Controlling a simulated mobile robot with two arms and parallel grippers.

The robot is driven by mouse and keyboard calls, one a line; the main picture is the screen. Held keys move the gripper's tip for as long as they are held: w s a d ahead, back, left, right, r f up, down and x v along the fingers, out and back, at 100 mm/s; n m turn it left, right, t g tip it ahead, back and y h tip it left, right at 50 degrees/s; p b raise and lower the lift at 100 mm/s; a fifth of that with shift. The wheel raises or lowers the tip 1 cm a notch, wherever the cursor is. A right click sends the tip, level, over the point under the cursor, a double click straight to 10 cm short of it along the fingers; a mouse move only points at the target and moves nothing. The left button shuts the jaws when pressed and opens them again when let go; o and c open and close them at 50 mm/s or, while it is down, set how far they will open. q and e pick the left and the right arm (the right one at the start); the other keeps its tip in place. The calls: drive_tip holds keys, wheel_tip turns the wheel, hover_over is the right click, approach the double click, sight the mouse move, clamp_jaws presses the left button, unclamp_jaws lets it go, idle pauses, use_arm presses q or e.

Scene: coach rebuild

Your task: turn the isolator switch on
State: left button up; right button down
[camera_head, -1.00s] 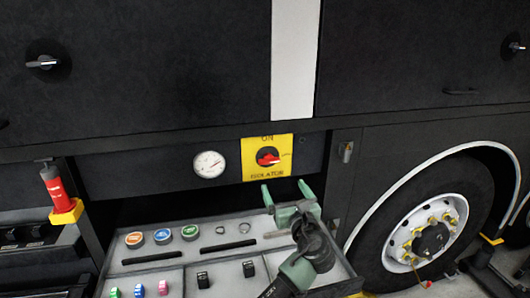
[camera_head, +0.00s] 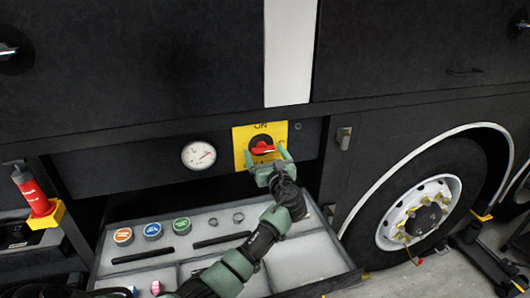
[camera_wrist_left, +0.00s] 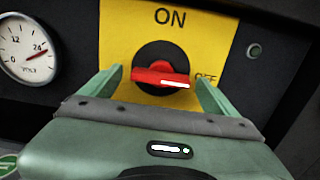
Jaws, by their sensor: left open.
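The isolator switch (camera_head: 263,150) is a red handle on a black round base, on a yellow plate (camera_head: 243,133) marked ON at the top. In the left wrist view the red handle (camera_wrist_left: 160,74) lies nearly level, its white-marked end to the right towards the OFF label. My left gripper (camera_head: 265,161) is open, in front of the plate. In the left wrist view its two green fingers (camera_wrist_left: 158,88) stand on either side of the handle, with gaps; I cannot tell the depth. The gripper hides the lower plate. My right gripper is not in view.
A round gauge (camera_head: 199,155) is left of the plate. Below is an open grey drawer (camera_head: 215,223) with coloured round caps and rings. A wheel (camera_head: 418,212) stands at the right. A red cylinder (camera_head: 35,194) is at the left.

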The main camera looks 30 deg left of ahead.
use_arm(q)
drive_tip(key=shift+d+r, duration=0.1)
drive_tip(key=shift+d, duration=0.05)
drive_tip(key=c, duration=1.4)
drive_tip(key=shift+o, duration=0.2)
drive_tip(key=shift+n+b, duration=0.35)
drive_tip(key=shift+n, duration=0.05)
drive_tip(key=n+b, duration=1.3)
drive_tip(key=n, duration=0.4)
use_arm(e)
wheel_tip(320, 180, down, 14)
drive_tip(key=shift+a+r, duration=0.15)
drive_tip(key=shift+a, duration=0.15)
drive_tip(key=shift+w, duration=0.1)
use_arm(q)
drive_tip(key=shift+n, duration=0.3)
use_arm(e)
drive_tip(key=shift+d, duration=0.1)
